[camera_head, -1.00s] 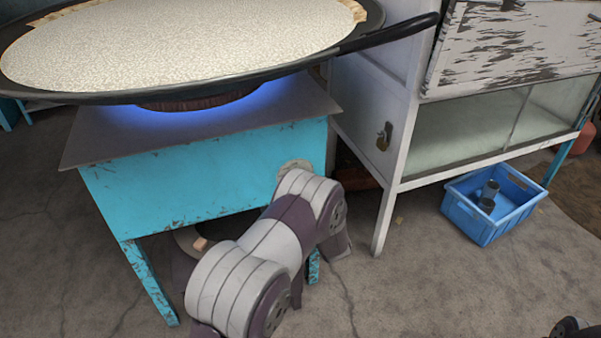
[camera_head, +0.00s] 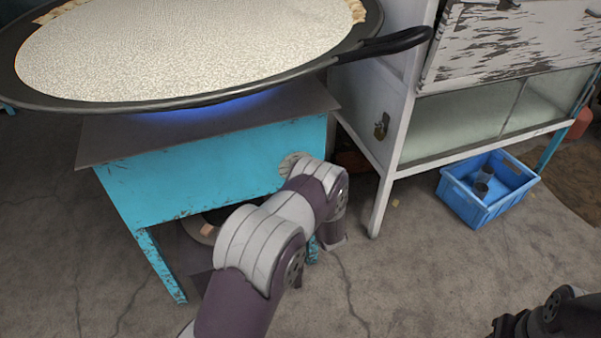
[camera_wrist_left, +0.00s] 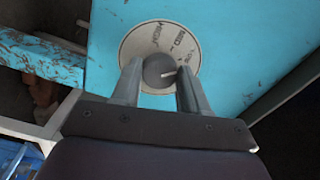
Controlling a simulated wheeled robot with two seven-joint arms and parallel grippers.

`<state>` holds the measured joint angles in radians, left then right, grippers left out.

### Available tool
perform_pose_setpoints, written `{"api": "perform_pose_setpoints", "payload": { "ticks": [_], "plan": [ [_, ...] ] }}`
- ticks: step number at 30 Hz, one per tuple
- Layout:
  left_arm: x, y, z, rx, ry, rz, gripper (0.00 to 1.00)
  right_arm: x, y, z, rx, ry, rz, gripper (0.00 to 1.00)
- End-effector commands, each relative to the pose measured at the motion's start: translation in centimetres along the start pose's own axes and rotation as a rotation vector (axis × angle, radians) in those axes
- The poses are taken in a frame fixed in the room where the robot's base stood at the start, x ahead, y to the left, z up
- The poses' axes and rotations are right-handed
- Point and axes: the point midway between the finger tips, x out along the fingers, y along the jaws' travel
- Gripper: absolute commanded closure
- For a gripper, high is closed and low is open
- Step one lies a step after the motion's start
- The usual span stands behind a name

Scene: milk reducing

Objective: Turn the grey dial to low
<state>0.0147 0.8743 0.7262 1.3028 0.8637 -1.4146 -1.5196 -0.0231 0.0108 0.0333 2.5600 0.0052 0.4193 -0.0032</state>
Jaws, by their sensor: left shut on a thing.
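The grey dial (camera_wrist_left: 157,70) sits on a round pale plate (camera_wrist_left: 138,42) with printed labels, on the turquoise stove front. My left gripper (camera_wrist_left: 160,82) is shut on the dial, one finger on each side. The dial's white mark points to the right in the left wrist view, near the right finger. The labels are small and rotated; I cannot read them surely. In the head view the plate (camera_head: 290,162) shows partly above my left arm, which hides the dial and fingers. A blue flame (camera_head: 215,105) glows under the large pan.
A white cabinet (camera_head: 385,95) and a blue crate (camera_head: 487,205) stand to the right. Part of my right arm shows at the lower right.

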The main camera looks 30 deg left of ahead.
Motion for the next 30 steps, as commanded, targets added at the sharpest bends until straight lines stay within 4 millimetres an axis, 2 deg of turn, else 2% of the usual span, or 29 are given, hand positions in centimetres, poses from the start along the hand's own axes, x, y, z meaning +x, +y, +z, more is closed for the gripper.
{"api": "perform_pose_setpoints", "payload": {
  "ticks": [20, 21, 23, 30],
  "plan": [
    [-0.01, 0.05, 0.04, 0.059, 0.000, 0.002, 0.87, -0.41, 0.00, -0.05, 0.000, 0.000, 0.000, 0.57],
    [-0.01, 0.05, 0.04, 0.059, 0.000, 0.002, 0.50, -0.41, 0.00, -0.05, 0.000, 0.000, 0.000, 0.57],
    [-0.01, 0.05, 0.03, 0.058, 0.000, 0.001, 0.31, -0.41, 0.00, -0.05, 0.000, 0.000, 0.000, 0.57],
    [0.00, 0.01, 0.01, 0.057, 0.000, 0.001, 0.31, -0.42, 0.00, -0.05, 0.000, 0.000, 0.000, 0.57]
  ]
}}
